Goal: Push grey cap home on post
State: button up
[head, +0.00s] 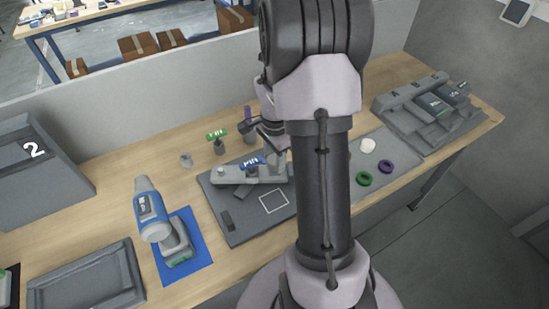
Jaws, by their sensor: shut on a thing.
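A grey fixture block (235,175) lies on the dark grey work mat (228,213), with a blue piece lettered "PIN" (252,162) on it. A grey upright cylinder (278,163) stands at the block's right end; it looks like the grey cap on its post, but I cannot tell the two apart. My gripper (271,146) is just above it, shut on what looks like this grey cap. My own arm covers part of the jaws and the area to the right. I cannot see whether there is a gap under the cap.
A blue power tool (152,215) stands left. Green (364,179) and purple rings (386,167) lie right. A partition (130,85) runs behind.

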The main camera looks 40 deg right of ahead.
jog(key=o, duration=1.4)
jog(key=shift+o, duration=0.2)
jog(key=o, duration=0.5)
jog(key=shift+r+p, duration=2.6)
jog(key=shift+r, duration=0.95)
jog(key=shift+f, duration=0.1)
grip_shut()
